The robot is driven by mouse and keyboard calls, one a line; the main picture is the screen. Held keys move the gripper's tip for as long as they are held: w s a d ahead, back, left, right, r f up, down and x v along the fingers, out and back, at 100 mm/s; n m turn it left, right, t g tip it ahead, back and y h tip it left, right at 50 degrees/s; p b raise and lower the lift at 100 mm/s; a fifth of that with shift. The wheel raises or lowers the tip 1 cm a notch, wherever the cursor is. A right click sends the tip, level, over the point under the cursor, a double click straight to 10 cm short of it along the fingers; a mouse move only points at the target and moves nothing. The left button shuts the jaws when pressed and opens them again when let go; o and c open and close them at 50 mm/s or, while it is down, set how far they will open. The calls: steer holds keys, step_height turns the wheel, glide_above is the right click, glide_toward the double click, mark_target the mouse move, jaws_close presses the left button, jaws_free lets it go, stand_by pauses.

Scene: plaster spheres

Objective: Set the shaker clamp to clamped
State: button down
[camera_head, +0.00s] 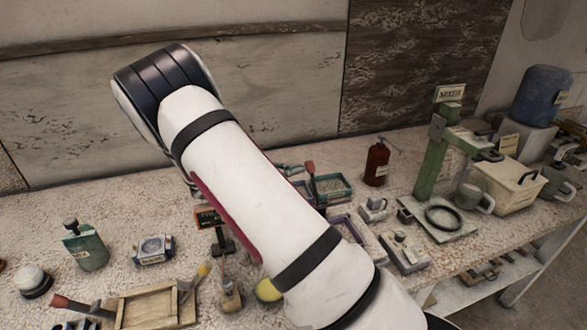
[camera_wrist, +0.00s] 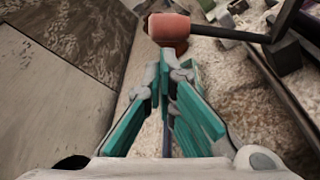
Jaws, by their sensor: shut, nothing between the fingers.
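A lever with a red grip (camera_wrist: 168,28) on a dark rod (camera_wrist: 232,34) runs to a dark pivot block (camera_wrist: 283,54) in the wrist view; it appears to be the shaker clamp's handle. In the head view its red grip (camera_head: 310,167) stands up just right of my gripper (camera_head: 289,168), beyond my arm. My gripper, with teal fingers (camera_wrist: 172,60), is shut and empty. Its tips lie very close to the red grip; I cannot tell whether they touch. The clamp's base is mostly hidden by my arm in the head view.
A green mixer stand (camera_head: 433,160) is farther right. At the lower left are a wooden tray (camera_head: 150,308) and another red-gripped lever (camera_head: 72,304). The wall rises behind the bench.

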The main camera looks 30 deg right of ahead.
steer(key=shift+r, duration=0.1)
stand_by(0.3)
steer(key=shift+s+a+r+m, duration=0.1)
steer(key=shift+s+r+m, duration=0.1)
steer(key=shift+m, duration=0.1)
steer(key=shift+s+r+p, duration=0.1)
steer(key=shift+r+p, duration=0.05)
steer(key=shift+p, duration=0.3)
steer(key=s+a+r+m+h+p, duration=0.1)
steer(key=s+r+m+p, duration=0.1)
steer(key=s+m+p, duration=0.2)
steer(key=s+a+r+m+t+h+p, duration=0.1)
steer(key=s+r+m+p, duration=0.1)
steer(key=s+m+p, duration=0.2)
steer(key=shift+s+a+r+m, duration=0.2)
steer(key=shift+s+r+m, duration=0.05)
steer(key=shift+s+m, duration=0.1)
stand_by(0.7)
